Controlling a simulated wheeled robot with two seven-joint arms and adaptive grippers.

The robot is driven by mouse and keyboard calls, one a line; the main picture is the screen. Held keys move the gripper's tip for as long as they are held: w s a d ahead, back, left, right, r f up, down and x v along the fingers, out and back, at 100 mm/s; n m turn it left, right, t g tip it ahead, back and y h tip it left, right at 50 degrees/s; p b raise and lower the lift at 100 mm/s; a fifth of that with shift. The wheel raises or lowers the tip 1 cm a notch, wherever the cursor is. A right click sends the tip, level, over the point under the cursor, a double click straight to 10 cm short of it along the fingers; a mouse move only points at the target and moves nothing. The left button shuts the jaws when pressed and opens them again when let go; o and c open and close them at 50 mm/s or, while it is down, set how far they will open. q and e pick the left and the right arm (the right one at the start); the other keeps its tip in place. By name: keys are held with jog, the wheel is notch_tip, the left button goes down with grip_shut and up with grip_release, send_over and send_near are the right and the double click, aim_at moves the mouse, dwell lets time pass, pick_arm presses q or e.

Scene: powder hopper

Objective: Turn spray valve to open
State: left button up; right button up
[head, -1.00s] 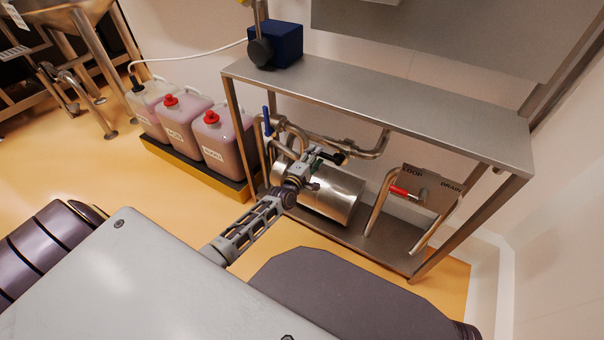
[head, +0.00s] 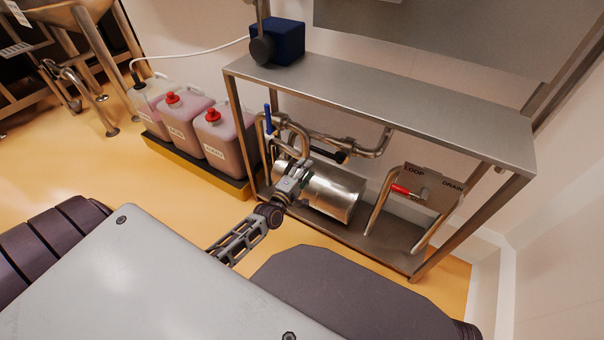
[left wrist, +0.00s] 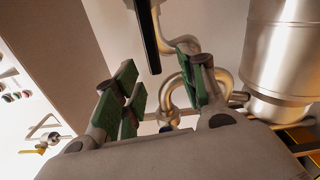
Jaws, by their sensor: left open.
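A black lever handle (head: 328,154) sits on the steel pipework under the bench. It also shows as a long black bar in the left wrist view (left wrist: 147,38), at the top between the fingers. A blue lever handle (head: 267,120) stands upright on the pipes to its left. I cannot read which one is the spray valve. My left gripper (head: 301,170) is open and empty, just below and left of the black handle. Its green-padded fingers (left wrist: 158,90) are spread in the left wrist view, with the black bar apart from them. My right gripper is not in view.
A steel cylinder (head: 332,192) lies behind my left gripper on the lower shelf. A red handle (head: 402,190) sits on a plate marked LOOP and DRAIN. The steel bench top (head: 400,100) overhangs the pipes. Pink jugs (head: 222,140) stand in a tray at the left.

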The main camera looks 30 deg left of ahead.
pick_arm(q)
jog(key=shift+s, duration=0.9)
dwell(2.3)
